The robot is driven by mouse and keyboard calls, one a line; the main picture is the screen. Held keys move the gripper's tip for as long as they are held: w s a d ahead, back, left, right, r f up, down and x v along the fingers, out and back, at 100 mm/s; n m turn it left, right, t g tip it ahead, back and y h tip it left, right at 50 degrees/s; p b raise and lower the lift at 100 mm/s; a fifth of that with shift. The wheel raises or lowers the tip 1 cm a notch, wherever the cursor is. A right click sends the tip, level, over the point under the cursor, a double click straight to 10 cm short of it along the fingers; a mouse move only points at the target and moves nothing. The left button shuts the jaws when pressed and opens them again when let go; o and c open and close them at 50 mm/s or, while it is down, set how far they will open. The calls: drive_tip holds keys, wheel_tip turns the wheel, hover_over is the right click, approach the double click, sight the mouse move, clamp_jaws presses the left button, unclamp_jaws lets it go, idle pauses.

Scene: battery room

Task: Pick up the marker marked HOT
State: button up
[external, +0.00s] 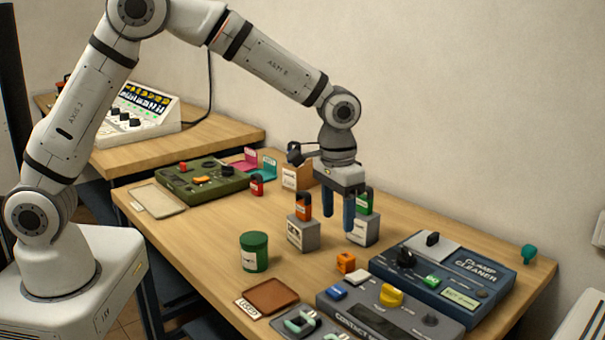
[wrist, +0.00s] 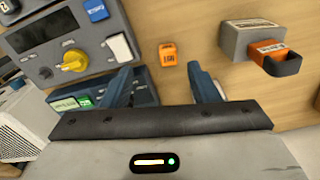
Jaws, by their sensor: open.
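I cannot read HOT on any marker. A small orange block (external: 345,262) with lettering stands on the table in the external view. It also shows in the wrist view (wrist: 168,53), beyond my fingertips, its lettering too small to read surely. An orange tag (external: 303,206) sits on a grey block (external: 303,235); in the wrist view the tag (wrist: 275,57) has a dark loop. A small red piece (external: 257,185) stands farther back. My gripper (external: 336,220) is open and empty, pointing down above the table.
A blue clamp cleaner (external: 440,275) and a grey contact unit (external: 375,310) fill the right front. A green jar (external: 254,252), a brown tray (external: 272,296) and an olive panel (external: 195,182) also stand there. The table's left middle is clear.

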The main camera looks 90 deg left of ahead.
hover_over(347, 256)
drive_tip(key=shift+n, duration=0.4)
wheel_tip(347, 256, down, 5)
drive_tip(key=shift+r, duration=0.15)
wheel_tip(347, 256, down, 8)
drive_tip(key=shift+r+p, duration=0.1)
drive_tip(key=shift+p, duration=0.55)
drive_tip(key=c, duration=1)
